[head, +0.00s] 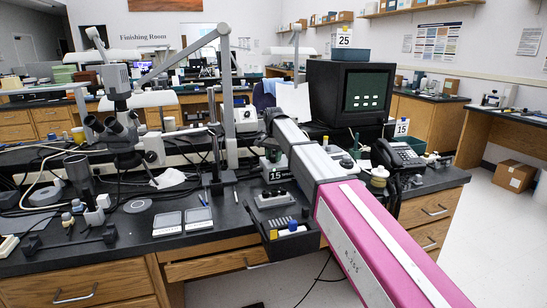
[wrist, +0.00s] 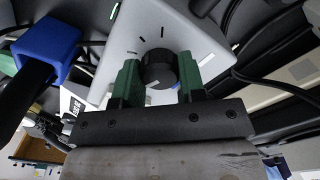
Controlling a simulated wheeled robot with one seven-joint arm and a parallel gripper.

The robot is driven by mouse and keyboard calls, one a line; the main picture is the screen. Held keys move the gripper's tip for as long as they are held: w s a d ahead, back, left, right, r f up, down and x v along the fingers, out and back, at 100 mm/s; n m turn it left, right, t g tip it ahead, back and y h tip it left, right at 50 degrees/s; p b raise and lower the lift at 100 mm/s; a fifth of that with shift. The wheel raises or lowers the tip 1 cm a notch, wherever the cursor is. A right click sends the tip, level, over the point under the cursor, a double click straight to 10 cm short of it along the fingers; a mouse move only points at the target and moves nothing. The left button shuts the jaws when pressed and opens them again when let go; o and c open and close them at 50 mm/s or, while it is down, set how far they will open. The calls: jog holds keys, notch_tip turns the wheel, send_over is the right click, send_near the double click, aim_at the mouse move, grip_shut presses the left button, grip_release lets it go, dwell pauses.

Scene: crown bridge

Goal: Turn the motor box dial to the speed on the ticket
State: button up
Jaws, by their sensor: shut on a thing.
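In the wrist view, my gripper (wrist: 159,82) has its two green fingers on either side of a round black dial (wrist: 158,68) and is shut on it. The dial sits on the pale grey face of the motor box (wrist: 185,35). Short dark marks show on the face around the dial, but I cannot read the dial's setting. My fingers and the dial are not clear in the head view, where my arm covers part of the bench.
A blue block (wrist: 46,42) is close at the left in the wrist view, with black cables nearby. In the head view, a microscope (head: 118,125) stands at left, and a telephone (head: 398,154) and dark monitor (head: 350,94) at right. The bench is crowded.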

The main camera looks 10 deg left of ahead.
aim_at(273, 156)
jog(key=o, duration=0.9)
jog(key=shift+r, duration=0.1)
notch_tip(273, 156, up, 11)
jog(key=shift+f, duration=0.2)
